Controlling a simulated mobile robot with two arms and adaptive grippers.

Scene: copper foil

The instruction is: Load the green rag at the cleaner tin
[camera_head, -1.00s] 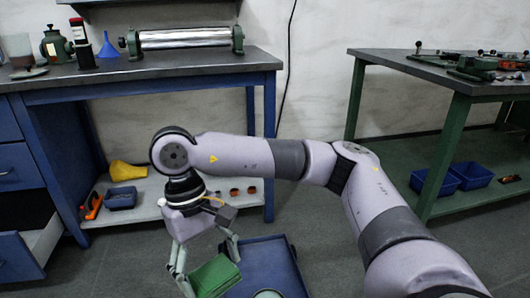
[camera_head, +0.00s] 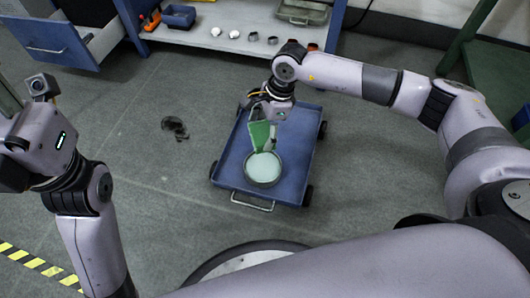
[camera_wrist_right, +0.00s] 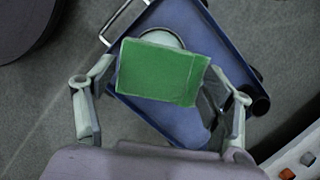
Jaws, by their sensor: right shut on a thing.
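The green rag (camera_head: 262,134) is a folded cloth held in my right gripper (camera_head: 264,124), above the blue cart. In the right wrist view the green rag (camera_wrist_right: 160,72) lies flat between the two fingers of my right gripper (camera_wrist_right: 160,88), which is shut on it. A round, shallow tin (camera_head: 263,180) with pale contents sits on the cart. The rag is just behind the tin and overlaps its far edge in the head view; I cannot tell whether they touch. In the wrist view the rag hides most of the tin (camera_wrist_right: 164,38). My left arm is at the left, its fingers out of view.
The blue cart (camera_head: 228,171) has wheels and a front handle, with free room on its bed around the tin. A dark crumpled patch (camera_head: 175,128) lies on the floor to its left. A shelf (camera_head: 235,22) with small parts and an open drawer (camera_head: 104,40) are behind.

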